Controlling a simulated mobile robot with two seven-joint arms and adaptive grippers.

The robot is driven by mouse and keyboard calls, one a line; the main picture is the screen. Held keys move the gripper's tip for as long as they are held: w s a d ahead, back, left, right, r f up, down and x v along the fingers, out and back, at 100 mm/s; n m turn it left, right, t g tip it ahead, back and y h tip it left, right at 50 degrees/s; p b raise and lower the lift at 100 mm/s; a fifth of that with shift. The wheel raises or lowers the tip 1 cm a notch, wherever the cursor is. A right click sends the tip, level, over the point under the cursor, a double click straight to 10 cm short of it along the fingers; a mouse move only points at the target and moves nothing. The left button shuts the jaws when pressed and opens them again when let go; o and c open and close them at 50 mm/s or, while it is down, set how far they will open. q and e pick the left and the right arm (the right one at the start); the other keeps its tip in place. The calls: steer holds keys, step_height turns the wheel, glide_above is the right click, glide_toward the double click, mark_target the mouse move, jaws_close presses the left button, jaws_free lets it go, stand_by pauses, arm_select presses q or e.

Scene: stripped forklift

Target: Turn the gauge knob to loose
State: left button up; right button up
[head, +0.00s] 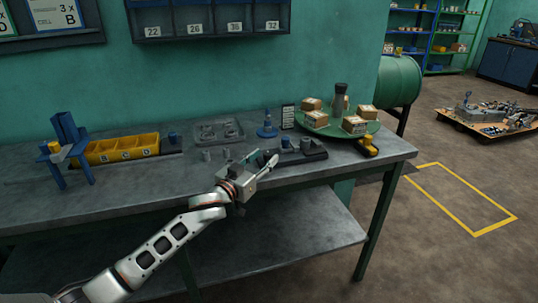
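A low black fixture (312,156) with small blue and grey round parts sits near the front of the bench; it may carry the gauge knob, but the view is too small to tell which part is the knob or how it is set. My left gripper (262,158) is just left of this fixture, above the bench's front edge. Its two fingers look apart, with nothing seen between them. My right gripper is not in view.
The grey bench (120,198) also holds a yellow bin row (122,149), a blue stand (68,145), a metal tray (217,132), a blue-based post (267,128), a green turntable (320,129) with boxes and a yellow-black tool (367,147). Bare bench lies front left.

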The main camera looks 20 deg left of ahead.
mark_target(266, 156)
arm_select(q)
steer(key=shift+x, duration=1.15)
steer(key=shift+w+d, duration=0.1)
steer(key=shift+w, duration=0.45)
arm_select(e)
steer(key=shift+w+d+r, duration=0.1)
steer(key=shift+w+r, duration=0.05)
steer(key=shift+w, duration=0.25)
arm_select(q)
jaws_close()
